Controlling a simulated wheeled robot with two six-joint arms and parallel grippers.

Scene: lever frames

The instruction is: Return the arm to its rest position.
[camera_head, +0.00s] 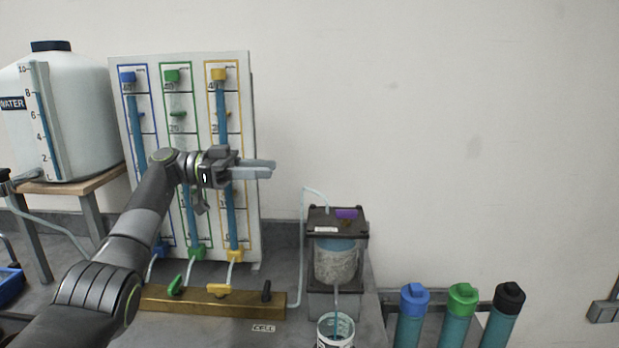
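My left arm comes in from the lower left and reaches up in front of the tube panel (245,120). My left gripper (273,168) points to the right, at the panel's right edge. Its two pale fingers lie close together, one above the other in the picture. Whether there is a gap between them is unclear. Nothing shows between or beyond the fingertips. My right arm and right gripper are not in view.
A brass manifold (245,302) with green, yellow and black levers lies below the panel. A dark-framed cell (338,222) and a white cup (336,341) stand right of it. Capped bottles (459,318) stand lower right. A water tank (95,125) is at left. The upper right is clear.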

